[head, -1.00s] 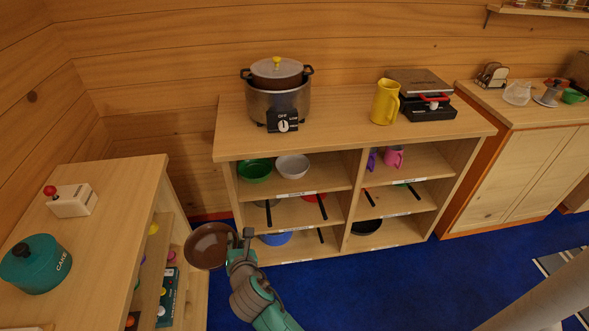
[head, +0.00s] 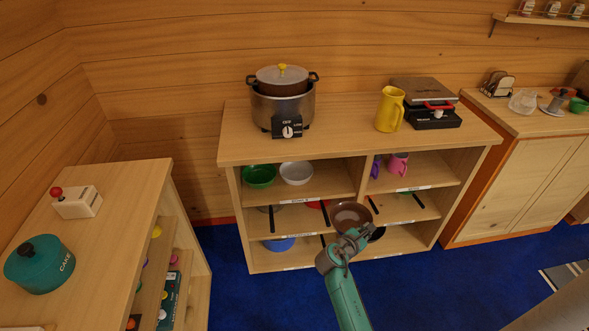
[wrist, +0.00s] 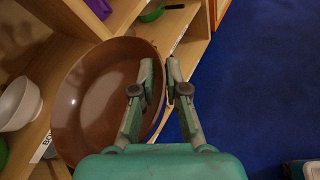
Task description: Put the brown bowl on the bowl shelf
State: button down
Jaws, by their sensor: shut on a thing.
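The brown bowl (head: 350,215) is in my gripper (head: 354,236), which is shut on its rim. In the wrist view the brown bowl (wrist: 95,100) fills the left middle, and my gripper (wrist: 160,85) pinches its right edge.
Purple and pink mugs (head: 398,164) stand in the upper right compartment. Pans with black handles and a blue bowl (head: 279,244) fill lower compartments. A slow cooker (head: 282,105) and yellow jug (head: 390,109) stand on top. Blue floor in front is clear.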

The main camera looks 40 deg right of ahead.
aim_at(331, 175)
jog(key=i+l, duration=0.35)
jog(key=i, duration=0.2)
jog(key=i+l, duration=0.4)
jog(key=i, duration=0.15)
